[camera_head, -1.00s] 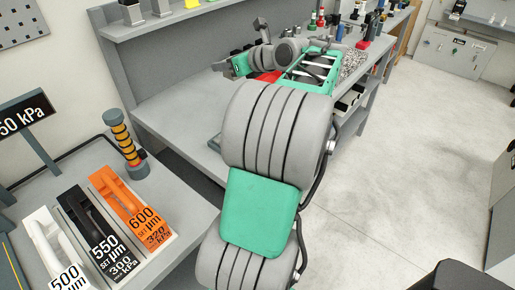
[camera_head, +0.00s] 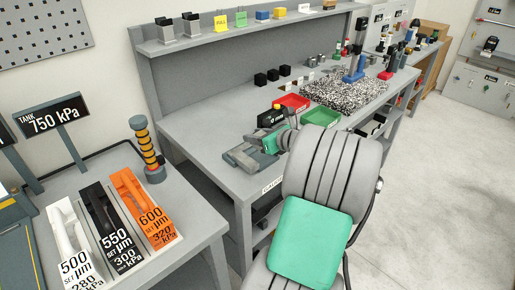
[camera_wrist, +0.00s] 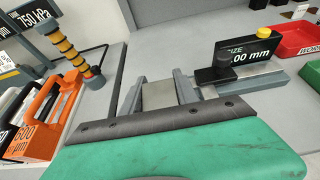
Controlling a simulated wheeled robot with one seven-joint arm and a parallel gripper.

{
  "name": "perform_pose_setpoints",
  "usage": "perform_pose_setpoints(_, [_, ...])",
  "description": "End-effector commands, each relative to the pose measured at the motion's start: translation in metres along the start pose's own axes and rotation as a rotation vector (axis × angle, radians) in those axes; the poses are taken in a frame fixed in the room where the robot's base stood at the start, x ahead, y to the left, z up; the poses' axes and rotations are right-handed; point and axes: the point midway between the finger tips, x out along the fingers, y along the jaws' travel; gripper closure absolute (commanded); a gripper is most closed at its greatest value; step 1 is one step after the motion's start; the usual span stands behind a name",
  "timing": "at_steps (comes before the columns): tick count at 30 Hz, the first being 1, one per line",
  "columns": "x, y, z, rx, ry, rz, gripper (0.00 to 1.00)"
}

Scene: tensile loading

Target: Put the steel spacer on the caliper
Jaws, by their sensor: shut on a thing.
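My gripper (camera_wrist: 158,92) is shut on the steel spacer (camera_wrist: 158,96), a plain grey block between its two fingers in the wrist view. The caliper (camera_wrist: 250,80) lies just right of the fingers there, a grey metal bar with a dark knob and a black size display behind it reading ".00 mm". In the head view my gripper (camera_head: 263,148) is low over the front left of the bench, at the caliper (camera_head: 240,160), and partly covers it. The spacer is not clear in the head view. I cannot tell whether the spacer touches the caliper.
A red bin (camera_head: 292,102) and a green bin (camera_head: 321,116) stand behind and right of my gripper. A speckled plate (camera_head: 345,92) with a blue stand is farther right. A side table at left holds white, black and orange handled blocks. The bench's back left is clear.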

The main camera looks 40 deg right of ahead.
Motion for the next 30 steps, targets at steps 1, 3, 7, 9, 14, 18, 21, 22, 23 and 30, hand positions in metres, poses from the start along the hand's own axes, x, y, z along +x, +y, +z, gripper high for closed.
perform_pose_setpoints(1, [0.01, -0.006, -0.008, 0.002, 0.0, 0.002, 1.0])
perform_pose_setpoints(3, [0.021, -0.013, -0.016, 0.002, -0.001, 0.001, 1.0])
perform_pose_setpoints(7, [0.032, -0.022, -0.024, -0.001, -0.002, -0.002, 1.0])
perform_pose_setpoints(9, [0.036, -0.025, -0.028, 0.0, -0.001, -0.002, 1.0])
perform_pose_setpoints(14, [0.047, -0.026, -0.051, 0.003, -0.001, -0.002, 1.0])
perform_pose_setpoints(18, [0.049, -0.027, -0.056, -0.002, -0.003, -0.004, 1.0])
perform_pose_setpoints(21, [0.049, -0.027, -0.056, -0.001, -0.003, -0.004, 1.0])
perform_pose_setpoints(22, [0.049, -0.027, -0.057, -0.001, -0.003, -0.004, 1.0])
perform_pose_setpoints(23, [0.049, -0.026, -0.057, -0.001, -0.002, -0.004, 1.0])
perform_pose_setpoints(30, [0.05, -0.026, -0.061, 0.002, 0.0, -0.004, 0.55])
